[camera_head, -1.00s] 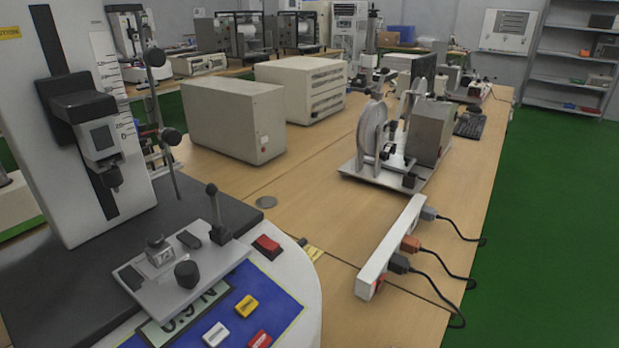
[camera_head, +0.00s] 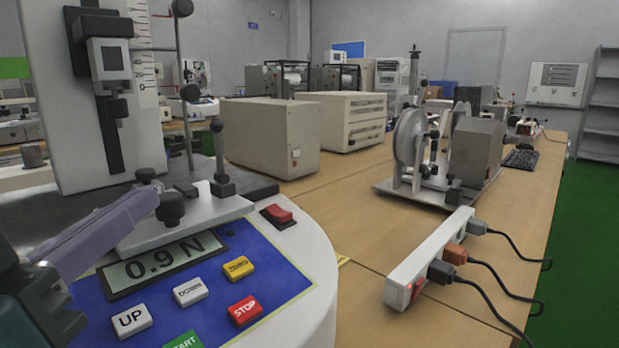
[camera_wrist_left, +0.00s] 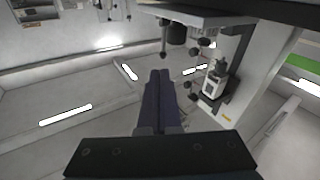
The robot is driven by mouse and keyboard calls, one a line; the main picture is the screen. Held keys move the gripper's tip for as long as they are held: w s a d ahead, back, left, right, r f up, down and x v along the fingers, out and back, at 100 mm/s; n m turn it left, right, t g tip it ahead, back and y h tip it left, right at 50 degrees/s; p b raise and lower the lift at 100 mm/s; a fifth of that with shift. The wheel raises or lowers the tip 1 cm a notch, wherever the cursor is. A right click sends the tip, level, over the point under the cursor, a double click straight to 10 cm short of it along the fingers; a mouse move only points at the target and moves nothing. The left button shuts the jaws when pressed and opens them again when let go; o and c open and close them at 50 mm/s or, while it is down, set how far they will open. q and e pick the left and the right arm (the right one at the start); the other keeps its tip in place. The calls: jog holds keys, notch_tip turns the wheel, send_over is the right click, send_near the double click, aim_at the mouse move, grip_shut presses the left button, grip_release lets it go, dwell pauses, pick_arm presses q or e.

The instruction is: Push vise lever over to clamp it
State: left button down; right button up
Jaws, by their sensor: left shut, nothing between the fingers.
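The vise (camera_head: 145,180) sits on a light metal plate on the test stand. Its black lever (camera_head: 219,160), with a ball top, stands nearly upright on the plate's right side. A black round knob (camera_head: 170,208) is at the plate's front. My left gripper (camera_head: 148,200) reaches in from the lower left, its purple-grey fingers shut and empty. In the head view their tips overlap the plate's left part, left of the lever; I cannot tell if they touch anything. The left wrist view, upside down, shows the shut fingers (camera_wrist_left: 160,75) near a black knob (camera_wrist_left: 175,32). My right gripper is not visible.
The force gauge (camera_head: 110,60) hangs on the stand's column above the vise. A thin rod (camera_head: 185,80) with ball stops stands behind the lever. A red switch (camera_head: 278,214) and panel buttons (camera_head: 188,291) are close by. A power strip (camera_head: 430,262) lies on the table to the right.

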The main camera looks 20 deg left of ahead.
aim_at(213, 129)
pick_arm(q)
jog(key=shift+s+a+r+t, duration=0.2)
jog(key=shift+r+t, duration=0.1)
jog(key=shift+t, duration=0.1)
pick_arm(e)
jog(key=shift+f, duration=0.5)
pick_arm(q)
jog(key=x, duration=1.4)
jog(key=shift+a, duration=0.2)
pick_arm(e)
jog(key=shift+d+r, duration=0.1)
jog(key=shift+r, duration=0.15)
